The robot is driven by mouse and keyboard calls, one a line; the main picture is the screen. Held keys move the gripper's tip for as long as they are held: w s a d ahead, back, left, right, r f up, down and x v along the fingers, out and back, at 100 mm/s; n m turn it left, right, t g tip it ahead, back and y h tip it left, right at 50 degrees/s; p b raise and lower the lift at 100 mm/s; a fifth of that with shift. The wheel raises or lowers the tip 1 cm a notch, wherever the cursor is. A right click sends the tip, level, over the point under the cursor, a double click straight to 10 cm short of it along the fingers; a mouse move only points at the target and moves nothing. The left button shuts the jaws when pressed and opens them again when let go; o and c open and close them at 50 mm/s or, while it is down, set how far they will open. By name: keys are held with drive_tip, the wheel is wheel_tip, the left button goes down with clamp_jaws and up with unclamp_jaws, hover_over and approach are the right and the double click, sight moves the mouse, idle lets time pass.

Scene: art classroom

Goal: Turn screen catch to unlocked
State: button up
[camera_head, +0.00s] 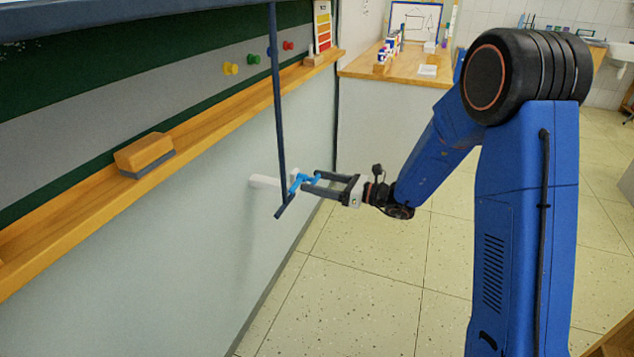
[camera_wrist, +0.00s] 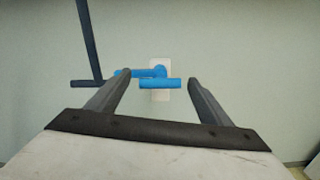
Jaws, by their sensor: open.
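The blue screen catch (camera_head: 296,184) sits at the end of a white mount (camera_head: 264,181) on the wall below the wooden ledge. In the wrist view, the catch (camera_wrist: 160,84) shows a short level bar in front and another blue part running left behind it, with the pale mount (camera_wrist: 157,95) behind. My gripper (camera_head: 311,183) is open, its fingertips close to the catch. In the wrist view, the front bar lies between the fingers of my gripper (camera_wrist: 161,82), with gaps on both sides. I cannot tell whether the left finger touches the rear blue part.
A dark pull rod (camera_head: 278,100) with a crossbar hangs right beside the catch; it also shows at left in the wrist view (camera_wrist: 88,38). The wooden ledge (camera_head: 215,120) holds an eraser (camera_head: 144,152). A counter (camera_head: 420,66) stands behind. The floor (camera_head: 350,300) below is clear.

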drive_tip(key=shift+a, duration=0.15)
drive_tip(key=c, duration=1.4)
